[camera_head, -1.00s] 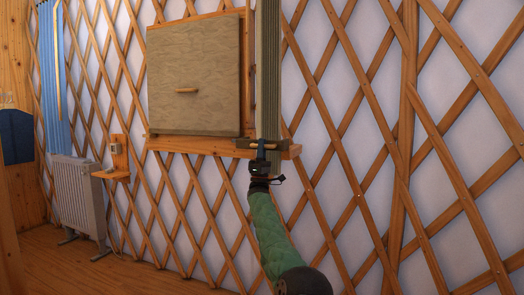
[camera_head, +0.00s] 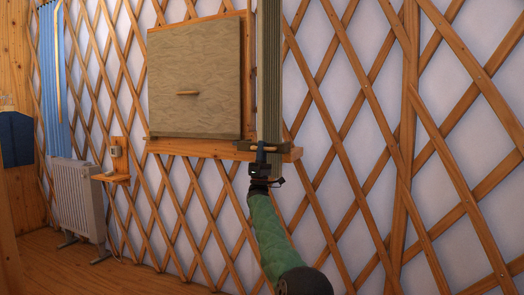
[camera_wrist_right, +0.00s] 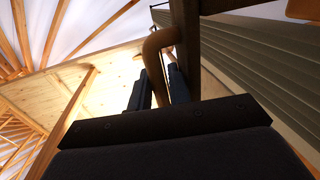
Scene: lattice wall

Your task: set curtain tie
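The curtain tie is a dark bar (camera_head: 284,148) with a small wooden handle, set across the lower part of the narrow grey-green pleated curtain (camera_head: 269,70). My right gripper (camera_head: 260,148) is at the tie, in front of the curtain. In the right wrist view the curved wooden handle (camera_wrist_right: 157,70) runs between the two dark fingers (camera_wrist_right: 159,95), which close on it from both sides. The dark bar (camera_wrist_right: 187,50) stands just beyond, with the curtain's pleats (camera_wrist_right: 265,75) to its right. My left gripper is not in view.
A wooden sill (camera_head: 200,147) runs under the covered square window panel (camera_head: 194,80), left of the curtain. A small wooden shelf (camera_head: 118,178), a white radiator (camera_head: 78,195) and a blue curtain (camera_head: 53,85) are farther left. The lattice wall on the right is bare.

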